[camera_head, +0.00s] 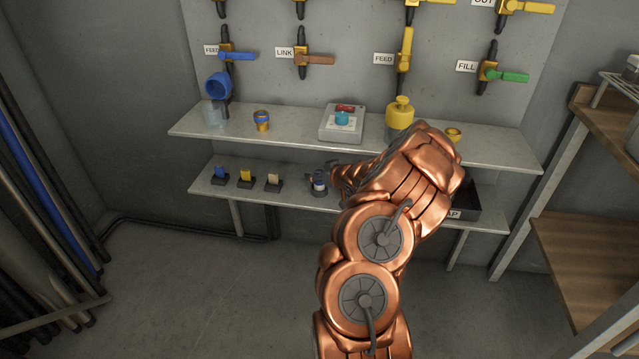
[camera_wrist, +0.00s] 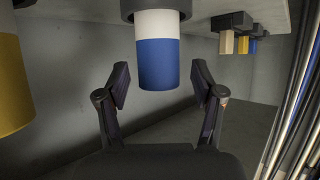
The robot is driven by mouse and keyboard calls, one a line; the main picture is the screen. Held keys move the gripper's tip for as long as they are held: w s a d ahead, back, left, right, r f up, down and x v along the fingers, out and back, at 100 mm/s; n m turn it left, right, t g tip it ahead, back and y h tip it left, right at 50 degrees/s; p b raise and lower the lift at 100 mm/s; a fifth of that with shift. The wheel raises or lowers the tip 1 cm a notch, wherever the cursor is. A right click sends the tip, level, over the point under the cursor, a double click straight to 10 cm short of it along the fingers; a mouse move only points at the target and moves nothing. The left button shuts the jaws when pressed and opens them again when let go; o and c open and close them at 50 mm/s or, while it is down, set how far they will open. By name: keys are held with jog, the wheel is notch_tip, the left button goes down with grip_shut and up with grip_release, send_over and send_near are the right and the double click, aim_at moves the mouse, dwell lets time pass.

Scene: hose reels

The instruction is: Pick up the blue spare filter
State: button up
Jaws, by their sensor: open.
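The blue filter is a cylinder with a blue end and a white band, set in a dark round base. In the wrist view the blue filter (camera_wrist: 157,62) is in the upper middle, seen upside down. In the head view the filter (camera_head: 319,187) is small on the lower shelf, partly covered by my gripper (camera_head: 322,178). My gripper (camera_wrist: 160,85) is open, its two fingers spread to either side of the blue end. I see space on both sides; neither finger appears to touch it.
A yellow cylinder (camera_wrist: 13,85) stands beside the filter in the wrist view. Blue (camera_head: 220,174), yellow (camera_head: 246,177) and tan (camera_head: 273,181) blocks in dark holders stand left on the lower shelf (camera_head: 300,198). A dark tray (camera_head: 468,203) is right, partly behind my arm.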

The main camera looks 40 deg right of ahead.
jog(key=c, duration=1.1)
jog(key=shift+c, duration=0.2)
jog(key=shift+r, duration=0.15)
